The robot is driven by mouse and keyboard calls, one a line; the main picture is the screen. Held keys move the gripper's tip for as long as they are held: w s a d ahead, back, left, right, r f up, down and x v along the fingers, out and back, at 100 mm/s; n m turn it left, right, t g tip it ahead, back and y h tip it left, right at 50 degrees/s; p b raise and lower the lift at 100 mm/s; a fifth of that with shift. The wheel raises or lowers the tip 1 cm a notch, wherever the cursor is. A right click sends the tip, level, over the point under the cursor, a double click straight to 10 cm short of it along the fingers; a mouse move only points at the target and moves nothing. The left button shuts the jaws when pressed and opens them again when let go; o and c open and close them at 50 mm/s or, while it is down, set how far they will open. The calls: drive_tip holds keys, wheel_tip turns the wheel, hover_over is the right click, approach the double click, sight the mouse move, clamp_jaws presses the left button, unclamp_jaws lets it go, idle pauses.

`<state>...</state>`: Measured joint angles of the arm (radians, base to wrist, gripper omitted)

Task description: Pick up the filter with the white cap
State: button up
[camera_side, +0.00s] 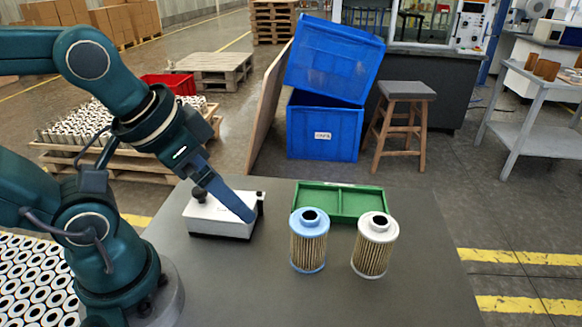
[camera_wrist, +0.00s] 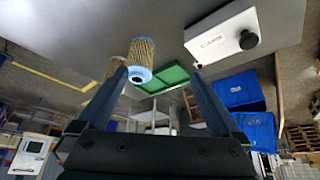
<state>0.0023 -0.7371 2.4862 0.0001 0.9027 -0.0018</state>
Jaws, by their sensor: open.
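The filter with the white cap (camera_side: 373,250) stands upright at the right of the grey table in the side view, with a pleated tan body. A similar filter with a blue cap (camera_side: 309,245) stands upright to its left. My gripper (camera_side: 250,216) is apart from both, left of the blue-capped filter and in front of a white box. In the wrist view my gripper (camera_wrist: 159,73) is open, with nothing between its fingers. The blue-capped filter (camera_wrist: 142,54) shows there near the left finger. A second tan filter (camera_wrist: 117,66) is partly hidden behind that finger; its cap is hard to tell.
A green divided tray (camera_side: 342,187) sits just behind the filters. The white box (camera_side: 205,213) with a black knob stands at the table's left. The table's (camera_side: 415,290) front and right are clear. Blue crates (camera_side: 325,125) and a stool (camera_side: 405,95) stand on the floor behind.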

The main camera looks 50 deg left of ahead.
drive_tip(key=w+d+r+g, duration=0.1)
drive_tip(key=w+d+r, duration=0.15)
drive_tip(key=w, duration=0.35)
drive_tip(key=m+g, duration=0.1)
drive_tip(key=g, duration=0.1)
approach(381, 220)
drive_tip(key=shift+h, duration=0.3)
drive_tip(key=w+f, duration=0.1)
drive_tip(key=f, duration=0.1)
drive_tip(key=w+a+f, duration=0.1)
drive_tip(key=f, duration=0.1)
drive_tip(key=w+f, duration=0.1)
drive_tip(key=f, duration=0.1)
drive_tip(key=shift+w+a+f, duration=0.15)
drive_tip(key=shift+w+a, duration=0.05)
drive_tip(key=f, duration=0.1)
drive_tip(key=d, duration=0.1)
drive_tip(key=f+g, duration=0.1)
drive_tip(key=shift+w+d+f, duration=0.15)
drive_tip(key=shift+w+f, duration=0.15)
drive_tip(key=shift+f, duration=0.05)
drive_tip(key=shift+s+d+f+n+g, duration=0.1)
drive_tip(key=shift+s+f+n+g, duration=0.15)
drive_tip(key=shift+f, duration=0.2)
drive_tip(key=shift+s+f+n+g, duration=0.15)
drive_tip(key=shift+s+f+g, duration=0.2)
drive_tip(key=shift+s+f, duration=0.35)
drive_tip(key=shift+f, duration=2.55)
